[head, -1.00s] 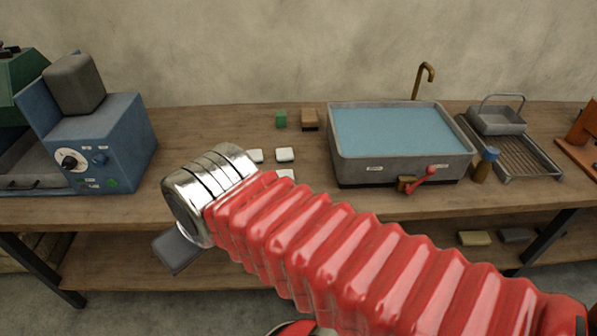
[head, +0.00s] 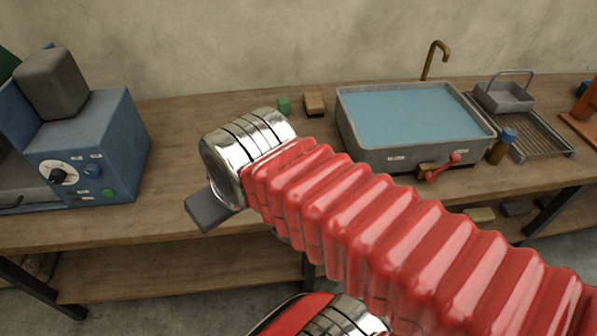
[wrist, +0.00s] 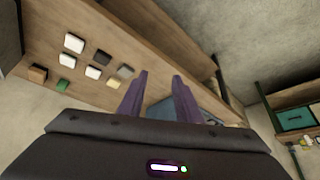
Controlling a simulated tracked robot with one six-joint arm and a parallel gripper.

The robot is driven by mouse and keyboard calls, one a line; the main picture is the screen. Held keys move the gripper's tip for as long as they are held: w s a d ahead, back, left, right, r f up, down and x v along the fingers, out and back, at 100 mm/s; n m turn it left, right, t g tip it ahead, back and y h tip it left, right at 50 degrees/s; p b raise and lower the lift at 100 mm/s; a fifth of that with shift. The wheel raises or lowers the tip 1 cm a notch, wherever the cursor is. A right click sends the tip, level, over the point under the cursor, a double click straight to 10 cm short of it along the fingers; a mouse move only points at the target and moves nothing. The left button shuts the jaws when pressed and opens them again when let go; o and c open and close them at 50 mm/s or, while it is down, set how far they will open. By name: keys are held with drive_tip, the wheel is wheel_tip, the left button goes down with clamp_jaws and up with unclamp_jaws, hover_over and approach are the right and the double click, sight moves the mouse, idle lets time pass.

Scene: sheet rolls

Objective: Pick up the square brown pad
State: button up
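In the wrist view a small dark brown square pad (wrist: 102,58) lies flat on the wooden bench among pale pads. A tan or grey pad (wrist: 125,71) lies near it, closer to my gripper. My gripper (wrist: 160,75) shows two dark purple fingers set apart, with nothing held between them. It is above the bench, to the right of the pads in this view and apart from them. In the head view my arm hides the pads and the gripper's fingers.
A brown block (head: 314,104) and a green block (head: 284,105) sit at the bench's back. A water-filled basin (head: 365,155) stands to their right, with a bottle (head: 497,150) and a rack (head: 545,143) beyond. A blue machine (head: 125,150) stands at left.

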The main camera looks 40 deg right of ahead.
drive_tip(key=o, duration=0.3)
drive_tip(key=shift+w+d, duration=0.15)
drive_tip(key=shift+w, duration=0.05)
drive_tip(key=shift+o, duration=0.9)
drive_tip(key=shift+w+d, duration=0.25)
drive_tip(key=shift+w, duration=0.05)
drive_tip(key=o, duration=0.5)
drive_tip(key=shift+m+h, duration=0.4)
drive_tip(key=shift+m, duration=0.5)
drive_tip(key=w+d, duration=0.1)
drive_tip(key=d, duration=0.1)
drive_tip(key=w+d+f, duration=0.1)
drive_tip(key=w+d, duration=0.1)
drive_tip(key=w+d+f, duration=0.1)
drive_tip(key=w+d, duration=0.1)
drive_tip(key=w+d+f+m, duration=0.1)
drive_tip(key=d+f, duration=0.2)
drive_tip(key=d, duration=0.4)
drive_tip(key=w+d+f+m+g+h, duration=0.1)
drive_tip(key=w+d+f+m, duration=0.1)
drive_tip(key=d, duration=0.5)
drive_tip(key=w+d+f+m, duration=0.1)
drive_tip(key=d+f, duration=0.4)
drive_tip(key=d, duration=0.3)
drive_tip(key=shift+w+g+h, duration=0.3)
drive_tip(key=shift+w, duration=0.1)
drive_tip(key=shift+f, duration=0.1)
